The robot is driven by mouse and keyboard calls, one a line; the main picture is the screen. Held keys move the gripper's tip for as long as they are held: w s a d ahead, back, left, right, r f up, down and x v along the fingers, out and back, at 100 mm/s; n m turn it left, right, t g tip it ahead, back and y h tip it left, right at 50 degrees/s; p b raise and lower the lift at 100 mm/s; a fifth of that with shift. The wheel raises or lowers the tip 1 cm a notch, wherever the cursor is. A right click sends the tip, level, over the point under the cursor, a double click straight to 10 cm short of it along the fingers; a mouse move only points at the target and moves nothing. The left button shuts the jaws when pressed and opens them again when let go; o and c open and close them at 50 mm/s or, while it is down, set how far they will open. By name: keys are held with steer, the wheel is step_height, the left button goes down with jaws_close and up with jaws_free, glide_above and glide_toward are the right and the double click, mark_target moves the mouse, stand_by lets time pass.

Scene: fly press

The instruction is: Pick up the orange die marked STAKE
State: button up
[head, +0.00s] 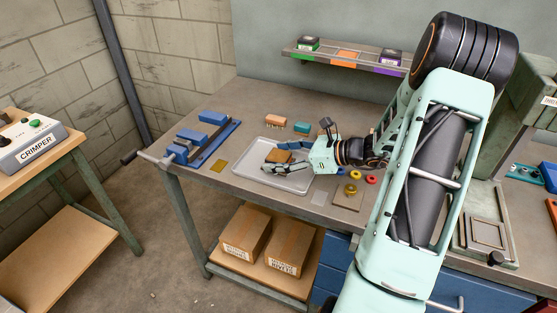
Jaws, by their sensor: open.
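A small orange-brown block (278,156) sits at the metal tray (297,182) on the workbench. Its marking cannot be read from here, so I cannot tell for sure that it is the STAKE die. My gripper (277,164) reaches in from the right, low over the tray, with its open fingers at the block. The fingers partly hide the block, and I cannot tell whether they touch it. On the wall shelf (325,57), an orange patch (347,54) lies between a green-marked die (308,44) and a purple-marked die (390,58).
A blue vise (207,137) stands left of the tray. A salmon block (275,122) and a teal block (302,127) lie behind it. Yellow and red rings (352,188) lie right of it.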

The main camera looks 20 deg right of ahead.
steer(key=shift+c, duration=0.2)
jaws_close()
steer(key=shift+w, duration=0.1)
steer(key=shift+r, duration=0.1)
stand_by(0.4)
